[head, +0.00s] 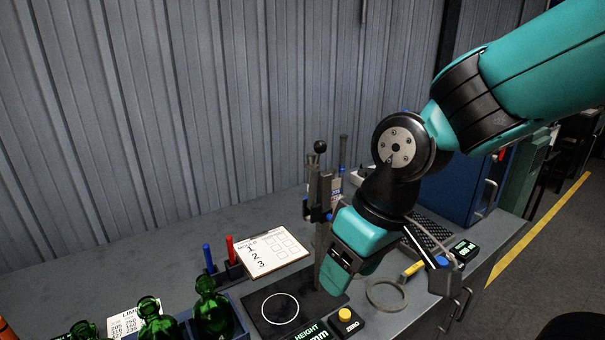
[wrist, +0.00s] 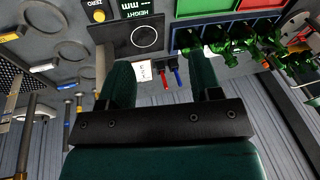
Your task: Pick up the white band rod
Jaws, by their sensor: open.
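My gripper (head: 343,272) is open and points down over the bench beside the height gauge. In the wrist view its two dark green fingers (wrist: 162,76) stand apart with nothing between them. A white band (wrist: 9,37) shows on the handle of a ring-ended rod at the far left of the wrist view, well away from the fingers. A similar rod with a yellow band (wrist: 42,68) lies beside it. In the head view I see the yellow-band rod (head: 386,296) right of my gripper; I cannot make out the white band there.
The height gauge plate (head: 262,322) and yellow ZERO button (head: 345,314) are close by. Green bottles (head: 212,310) stand in a crate at the front left. Red and blue markers (head: 230,249) stand by a clipboard (head: 272,254). A blue cabinet (head: 470,185) is at right.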

